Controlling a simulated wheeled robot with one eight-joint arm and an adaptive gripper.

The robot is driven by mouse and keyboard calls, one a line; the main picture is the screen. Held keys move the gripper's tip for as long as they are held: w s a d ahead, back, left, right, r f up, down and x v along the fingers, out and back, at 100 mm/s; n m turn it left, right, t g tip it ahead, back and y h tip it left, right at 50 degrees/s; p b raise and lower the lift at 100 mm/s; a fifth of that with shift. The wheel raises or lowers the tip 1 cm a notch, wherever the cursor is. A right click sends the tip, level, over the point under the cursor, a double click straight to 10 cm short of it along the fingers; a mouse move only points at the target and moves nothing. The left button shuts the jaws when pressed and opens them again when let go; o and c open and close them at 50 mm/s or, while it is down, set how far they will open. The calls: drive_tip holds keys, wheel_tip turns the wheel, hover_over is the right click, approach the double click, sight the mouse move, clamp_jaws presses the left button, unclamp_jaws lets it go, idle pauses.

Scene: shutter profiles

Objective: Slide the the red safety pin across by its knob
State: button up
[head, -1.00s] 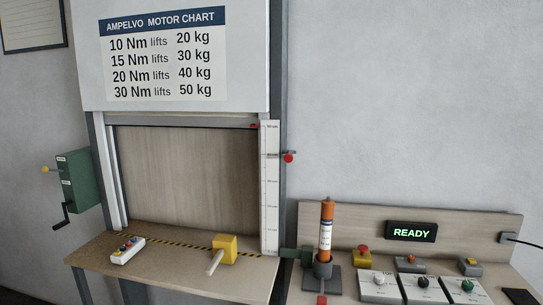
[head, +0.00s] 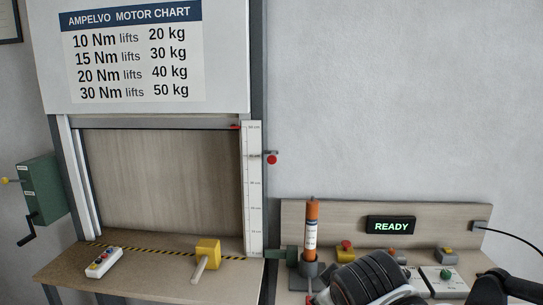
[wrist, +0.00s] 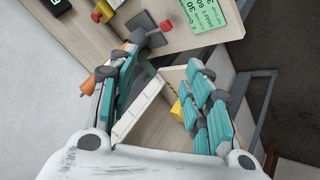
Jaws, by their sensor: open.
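A round red knob (head: 271,159) sticks out from the right post of the shutter frame, just below a small grey bar, beside the white height scale (head: 251,190). I take it to be the safety pin's knob; the rest of the pin is hidden. My gripper (wrist: 164,64) is open in the wrist view, its teal-padded fingers spread with nothing held between them. The knob cannot be made out in the wrist view. My gripper is tilted toward the bench, well apart from the post. In the head view, only dark parts of my arm show at the lower right.
An orange cylinder (head: 311,225) stands upright in a grey holder on the right bench, left of the READY display (head: 391,225). The wall above the right bench is clear.

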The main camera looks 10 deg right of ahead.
drive_tip(key=w+d+r+n+t+h+p, duration=0.2)
drive_tip(key=w+r+n+p, duration=0.1)
drive_tip(key=w+r+n, duration=0.4)
drive_tip(key=n+t+h+p, duration=0.1)
drive_tip(key=n+t+p, duration=0.65)
drive_tip(key=n, duration=1.25)
approach(271, 160)
drive_tip(key=x, duration=1)
drive_tip(key=shift+w+d+p, duration=0.2)
drive_tip(key=shift+w+p, duration=0.05)
drive_tip(key=shift+p, duration=0.05)
drive_tip(key=shift+a, duration=0.1)
clamp_jaws()
